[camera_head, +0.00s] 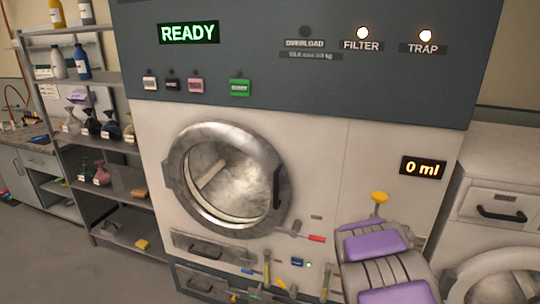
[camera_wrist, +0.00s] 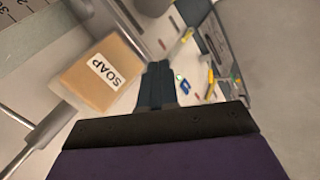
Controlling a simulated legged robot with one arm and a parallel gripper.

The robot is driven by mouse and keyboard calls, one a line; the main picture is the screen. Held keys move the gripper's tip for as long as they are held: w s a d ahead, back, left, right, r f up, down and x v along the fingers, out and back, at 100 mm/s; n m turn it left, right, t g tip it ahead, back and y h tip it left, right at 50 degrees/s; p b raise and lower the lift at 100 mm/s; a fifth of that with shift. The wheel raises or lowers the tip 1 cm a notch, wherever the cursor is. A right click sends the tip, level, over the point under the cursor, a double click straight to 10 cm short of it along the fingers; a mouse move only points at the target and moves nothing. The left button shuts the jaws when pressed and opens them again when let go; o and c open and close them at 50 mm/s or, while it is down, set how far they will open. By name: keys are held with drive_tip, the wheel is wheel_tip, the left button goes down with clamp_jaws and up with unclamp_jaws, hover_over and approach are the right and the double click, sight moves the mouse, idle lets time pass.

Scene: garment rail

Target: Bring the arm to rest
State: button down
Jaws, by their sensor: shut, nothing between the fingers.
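My arm (camera_head: 385,265), grey with purple panels, shows at the lower right of the head view, in front of the washing machine (camera_head: 330,170). My gripper (camera_wrist: 157,72) shows in the wrist view as two dark fingers pressed together, with nothing between them. Its fingers cannot be made out in the head view. In the wrist view, a brown box labelled SOAP (camera_wrist: 98,73) is to the left of the fingers. I cannot tell whether they touch it.
The machine's round door (camera_head: 226,178) looks closed, and its display (camera_head: 189,33) reads READY. The FILTER (camera_head: 362,34) and TRAP lamps are lit. A shelf rack (camera_head: 105,180) with bottles stands at left. Another machine (camera_head: 500,195) is close at right. Grey floor shows at lower left.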

drive_tip(key=s+a+r+m+g, duration=0.2)
drive_tip(key=s+a+r+m, duration=0.1)
drive_tip(key=s+r, duration=0.5)
drive_tip(key=s+a+r+m+g, duration=0.25)
drive_tip(key=s+r, duration=0.35)
drive_tip(key=s, duration=0.4)
drive_tip(key=s+a+r+m+g+y, duration=0.1)
drive_tip(key=s+a+r, duration=0.1)
drive_tip(key=s, duration=0.6)
drive_tip(key=s+a+r+m+g+y, duration=0.1)
drive_tip(key=s+a, duration=0.3)
drive_tip(key=s, duration=0.4)
drive_tip(key=s+a+r+m+g+y, duration=0.1)
drive_tip(key=s+a+r, duration=0.2)
drive_tip(key=s, duration=0.5)
drive_tip(key=shift+s+m, duration=0.3)
drive_tip(key=shift+m, duration=0.05)
